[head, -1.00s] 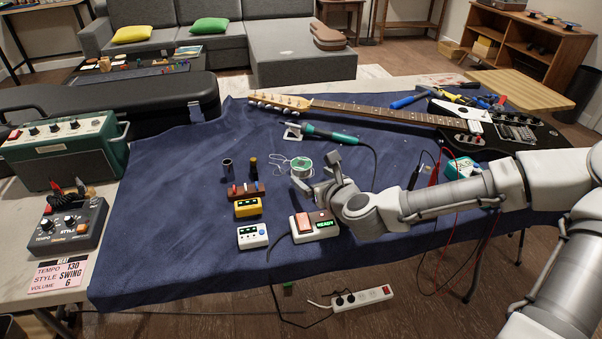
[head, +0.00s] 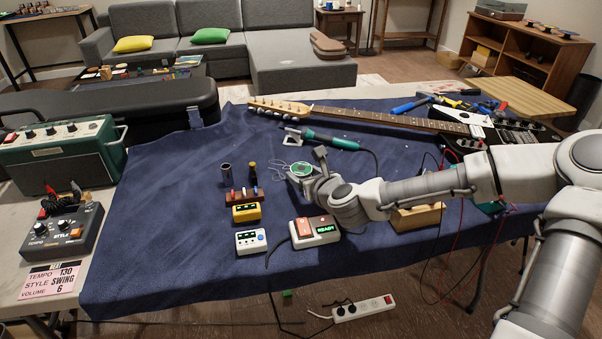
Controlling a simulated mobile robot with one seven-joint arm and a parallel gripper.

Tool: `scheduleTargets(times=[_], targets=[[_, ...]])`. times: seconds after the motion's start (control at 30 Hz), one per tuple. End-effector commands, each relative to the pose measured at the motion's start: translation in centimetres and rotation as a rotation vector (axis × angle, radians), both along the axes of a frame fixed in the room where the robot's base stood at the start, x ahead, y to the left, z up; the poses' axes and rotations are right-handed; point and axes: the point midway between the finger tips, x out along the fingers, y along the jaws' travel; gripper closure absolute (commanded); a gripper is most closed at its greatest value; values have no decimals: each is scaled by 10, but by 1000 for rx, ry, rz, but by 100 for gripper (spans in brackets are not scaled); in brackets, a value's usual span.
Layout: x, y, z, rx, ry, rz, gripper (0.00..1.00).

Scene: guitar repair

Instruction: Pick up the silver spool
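The silver spool (head: 299,169), with a green top face, is on the blue cloth near the middle of the table in the head view. A thin loose wire curls out to its left. My gripper (head: 307,171) is right at the spool, reaching in from the right. One finger shows on the spool's far right side and the other at its near side. The fingers partly cover the spool. I cannot tell whether they touch it or are closed on it.
A soldering iron (head: 330,140) with a teal handle lies behind the spool, its cable running right. The READY pedal (head: 315,230) stands in front. Small bottles and yellow and white pedals stand left. The guitar (head: 400,119) lies behind. A wooden block (head: 418,218) is under my arm.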

Motion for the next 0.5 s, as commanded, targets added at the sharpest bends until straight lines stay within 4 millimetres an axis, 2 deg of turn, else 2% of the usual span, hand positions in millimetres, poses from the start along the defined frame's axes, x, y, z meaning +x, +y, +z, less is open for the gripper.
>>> scheduleTargets(times=[0.03,0.2,0.5], targets=[[0,0,0,0,0,-1,62],[0,0,0,0,0,-1,92],[0,0,3,0,-1,-1,93]])
